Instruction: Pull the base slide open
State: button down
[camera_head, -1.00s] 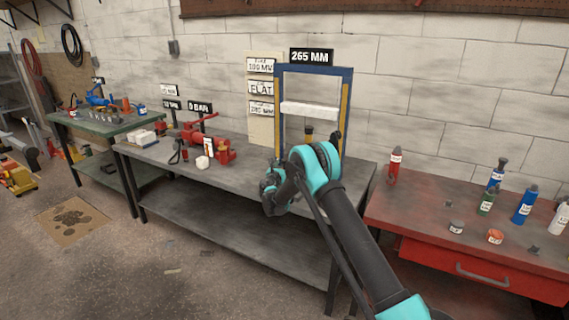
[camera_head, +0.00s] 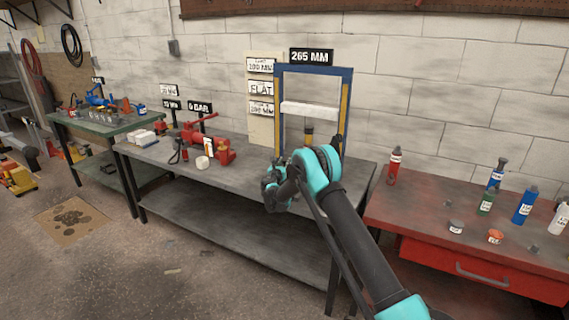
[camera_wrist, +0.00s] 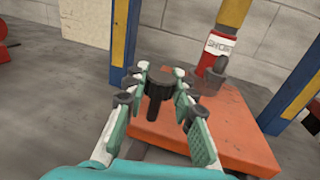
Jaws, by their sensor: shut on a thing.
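The base slide (camera_wrist: 215,125) is an orange-red plate on the bench inside the blue and yellow frame (camera_head: 347,95). A black knob or handle (camera_wrist: 160,93) stands at its near edge in the wrist view. My gripper (camera_wrist: 161,82) is shut on this black handle, one finger on each side. A red and yellow cylinder with a white label (camera_wrist: 222,42) stands on the plate behind the handle, with a dark grey fitting (camera_wrist: 214,76) beside it. In the head view my arm hides the plate and the handle.
The frame's yellow and blue posts (camera_wrist: 296,97) rise on both sides of the plate. A red pump-like device (camera_head: 205,143) stands left on the grey bench (camera_head: 240,185). A red cabinet (camera_head: 440,215) with bottles is at the right. The bench's near edge is clear.

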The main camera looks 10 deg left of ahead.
jog(key=shift+s, duration=0.15)
jog(key=s+a, duration=0.2)
jog(key=s, duration=0.5)
jog(key=s+a, duration=0.3)
jog(key=s, duration=0.5)
jog(key=shift+s+a, duration=0.15)
jog(key=shift+a, duration=0.15)
jog(key=c, duration=1.2)
grip_release()
jog(key=shift+s, duration=0.1)
jog(key=s+a, duration=0.1)
jog(key=s, duration=1)
jog(key=shift+s+a, duration=0.25)
jog(key=shift+s, duration=0.15)
